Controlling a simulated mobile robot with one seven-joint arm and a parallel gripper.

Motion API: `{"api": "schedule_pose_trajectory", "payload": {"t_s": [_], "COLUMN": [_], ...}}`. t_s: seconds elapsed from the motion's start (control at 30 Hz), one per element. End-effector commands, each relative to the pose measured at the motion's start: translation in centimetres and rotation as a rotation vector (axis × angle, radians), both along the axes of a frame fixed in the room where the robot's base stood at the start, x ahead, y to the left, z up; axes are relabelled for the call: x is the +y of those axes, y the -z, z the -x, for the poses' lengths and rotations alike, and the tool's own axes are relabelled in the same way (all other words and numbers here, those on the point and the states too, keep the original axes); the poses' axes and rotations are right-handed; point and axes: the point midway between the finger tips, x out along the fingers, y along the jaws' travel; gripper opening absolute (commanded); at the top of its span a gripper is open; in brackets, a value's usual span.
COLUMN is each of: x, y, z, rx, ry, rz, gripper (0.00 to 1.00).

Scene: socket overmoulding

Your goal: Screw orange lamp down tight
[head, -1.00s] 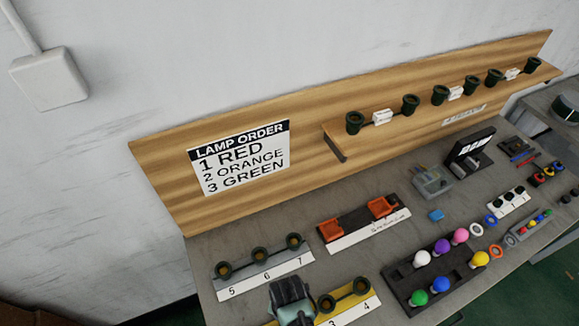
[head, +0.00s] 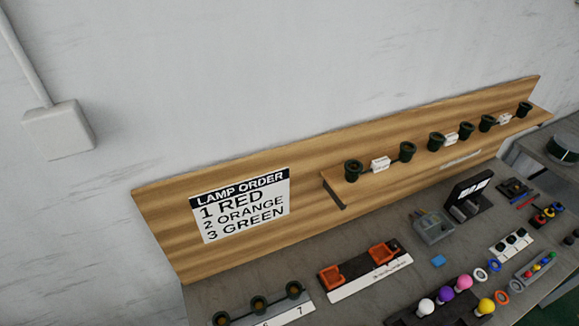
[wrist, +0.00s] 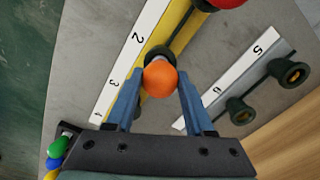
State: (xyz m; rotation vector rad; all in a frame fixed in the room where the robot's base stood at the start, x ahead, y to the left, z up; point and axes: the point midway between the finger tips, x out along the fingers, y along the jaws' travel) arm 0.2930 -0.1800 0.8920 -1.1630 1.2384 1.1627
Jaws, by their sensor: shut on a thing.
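The orange lamp (wrist: 160,77) is in the wrist view, between the two blue fingers of my gripper (wrist: 160,88), which is shut on it. A grey base part shows behind the bulb, at a dark socket ring (wrist: 161,52) beside the number 2 on the yellow holder (wrist: 186,36). The lamp lines up with this socket; how deep it sits cannot be told. A red lamp (wrist: 228,3) shows at the top edge, farther along the yellow holder. My gripper and the yellow holder are outside the head view.
The grey holder with empty sockets 5 to 7 (wrist: 222,88) lies close to the right of my gripper. Green, blue and yellow lamps (wrist: 54,148) show at lower left in the wrist view. The lamp order sign (head: 240,204) reads red, orange, green.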

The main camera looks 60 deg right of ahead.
Motion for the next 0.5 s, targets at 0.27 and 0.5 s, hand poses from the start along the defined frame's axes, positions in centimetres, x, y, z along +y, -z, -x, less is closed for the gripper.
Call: {"api": "schedule_pose_trajectory", "payload": {"t_s": [0.27,0.5], "x": [0.00,-0.01], "y": [-0.13,0.04], "z": [-0.04,-0.04], "rx": [0.000,-0.001], "ry": [0.278,0.397], "rz": [0.000,0.000], "gripper": [0.11,0.11]}}
